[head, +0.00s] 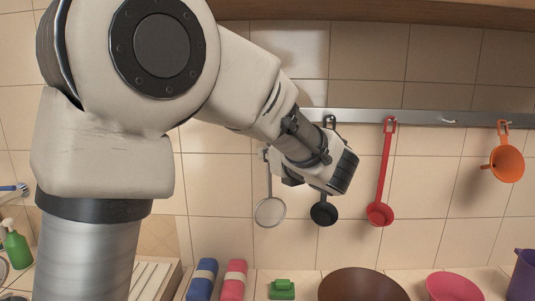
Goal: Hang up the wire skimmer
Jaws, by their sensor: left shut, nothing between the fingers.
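The wire skimmer (270,211) has a round pale mesh head and a thin handle. It hangs upright against the tiled wall, left of the black ladle (323,213). Its upper end and any hook holding it are hidden behind my left arm. My left gripper (343,172) is in front of the wall, just below the metal rail (420,118), and covers the middle of the black ladle. It is shut with nothing in it, to the right of the skimmer's handle. My right gripper is not in view.
A red ladle (380,213) and an orange funnel (507,164) hang from the rail, with an empty hook (448,121) between them. Below are blue (202,280) and pink (233,280) rolls, a green item (282,290), a brown bowl (362,286) and a pink bowl (453,288).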

